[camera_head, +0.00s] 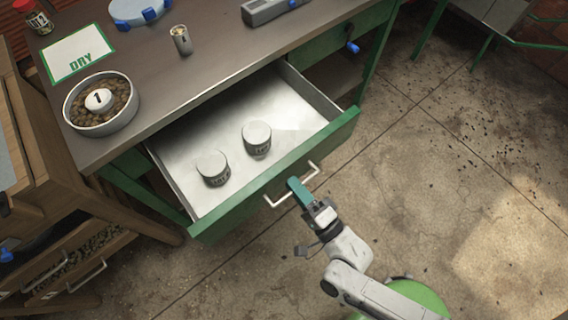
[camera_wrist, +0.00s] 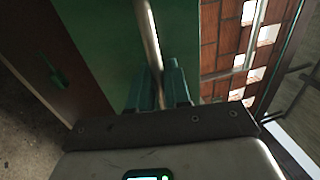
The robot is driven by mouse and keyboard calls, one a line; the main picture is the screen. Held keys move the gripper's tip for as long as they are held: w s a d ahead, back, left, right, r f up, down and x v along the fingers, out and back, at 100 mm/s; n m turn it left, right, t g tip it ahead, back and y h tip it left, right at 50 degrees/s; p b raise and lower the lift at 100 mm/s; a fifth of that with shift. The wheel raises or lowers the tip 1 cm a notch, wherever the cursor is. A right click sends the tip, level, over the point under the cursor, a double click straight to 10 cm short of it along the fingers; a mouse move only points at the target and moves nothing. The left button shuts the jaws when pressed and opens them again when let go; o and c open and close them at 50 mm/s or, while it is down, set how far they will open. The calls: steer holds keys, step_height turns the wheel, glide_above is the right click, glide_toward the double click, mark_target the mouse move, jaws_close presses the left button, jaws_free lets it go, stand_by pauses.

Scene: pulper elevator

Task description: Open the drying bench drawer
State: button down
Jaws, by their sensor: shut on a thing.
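The drying bench drawer (camera_head: 184,122) is pulled out from the green bench, and its pale metal inside shows in the head view. Two small lidded tins (camera_head: 257,139) and (camera_head: 212,167) stand upright in it. A white bar handle (camera_head: 278,201) is on the drawer's green front, and it also shows as a metal bar in the wrist view (camera_wrist: 150,40). My gripper (camera_head: 296,186) is at the handle, with its teal fingers (camera_wrist: 160,90) shut around the bar. The fingers hide part of the handle.
The bench top (camera_head: 190,72) holds a bowl of beans (camera_head: 103,125) marked 1, a DRY card (camera_head: 80,52), a small can (camera_head: 181,40) and a grey device (camera_head: 268,10). A wooden cabinet (camera_head: 45,165) stands at the left. The concrete floor (camera_head: 440,180) at the right is clear of large objects.

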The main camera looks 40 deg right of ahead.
steer(key=shift+s, duration=0.75)
steer(key=c, duration=1.3)
jaws_free()
steer(key=shift+s+f+b, duration=0.35)
steer(key=shift+s, duration=1.45)
steer(key=shift+s+f+b, duration=0.3)
steer(key=shift+s+f, duration=0.1)
steer(key=shift+s, duration=1.35)
steer(key=shift+s+f+b, duration=0.35)
steer(key=shift+s, duration=1.45)
